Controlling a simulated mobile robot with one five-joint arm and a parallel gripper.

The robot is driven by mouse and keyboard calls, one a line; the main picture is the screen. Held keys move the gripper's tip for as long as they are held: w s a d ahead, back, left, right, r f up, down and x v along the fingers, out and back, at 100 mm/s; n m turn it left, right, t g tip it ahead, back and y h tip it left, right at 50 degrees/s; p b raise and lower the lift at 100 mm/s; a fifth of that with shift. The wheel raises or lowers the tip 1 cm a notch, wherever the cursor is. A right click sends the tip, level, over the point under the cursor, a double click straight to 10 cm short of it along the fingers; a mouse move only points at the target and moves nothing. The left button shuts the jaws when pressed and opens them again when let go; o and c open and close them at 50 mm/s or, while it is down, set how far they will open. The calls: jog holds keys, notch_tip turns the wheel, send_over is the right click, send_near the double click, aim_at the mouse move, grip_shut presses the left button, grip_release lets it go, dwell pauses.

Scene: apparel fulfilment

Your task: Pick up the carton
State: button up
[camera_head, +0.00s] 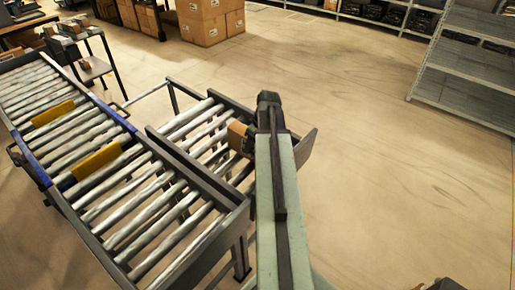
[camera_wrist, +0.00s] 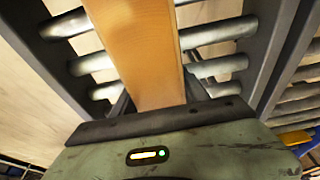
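The carton (camera_head: 238,136) is a small brown box on the rollers at the near right end of the conveyor. My gripper (camera_head: 268,108) is right beside it and hides part of it. In the wrist view the carton (camera_wrist: 143,50) is very close, its tan face reaching from the top edge down to the dark front bar of my gripper. Dark parts show on both sides of the carton's lower end. The fingertips are not clear, so I cannot tell whether they touch it.
The roller conveyor (camera_head: 140,235) has dark side rails and yellow pieces (camera_head: 96,161) across it. Stacked cardboard boxes (camera_head: 211,22) stand at the back. A grey metal shelf (camera_head: 470,62) is at the right. The floor (camera_head: 400,190) between is clear.

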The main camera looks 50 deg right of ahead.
grip_shut()
jog(key=shift+r, duration=0.1)
notch_tip(320, 180, up, 10)
jog(key=p, duration=1)
